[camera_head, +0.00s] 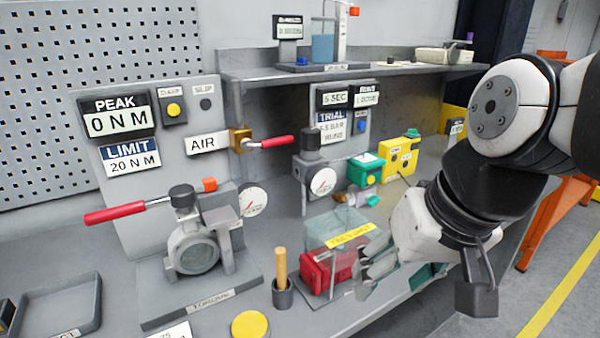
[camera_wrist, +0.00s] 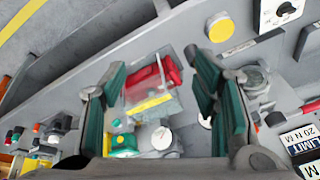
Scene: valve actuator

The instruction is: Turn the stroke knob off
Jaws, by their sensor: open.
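No label reading "stroke" is legible in either view. A black knob on a white dial plate (camera_wrist: 284,12) shows at the top right of the wrist view, cut off by the edge; its setting is too small to read. My gripper (camera_head: 372,266) is open and empty, right of a clear cover (camera_head: 338,233) over a red device (camera_head: 318,272) in the head view. In the wrist view, its green-padded fingers (camera_wrist: 157,68) stand wide apart, with the cover and red device (camera_wrist: 152,76) seen between them. The knob lies outside the fingers.
A torque stand with a red lever (camera_head: 115,213), a wooden-handled tool in a cup (camera_head: 280,268) and a yellow disc (camera_head: 250,325) stand left. A shelf (camera_head: 350,72) overhangs the back.

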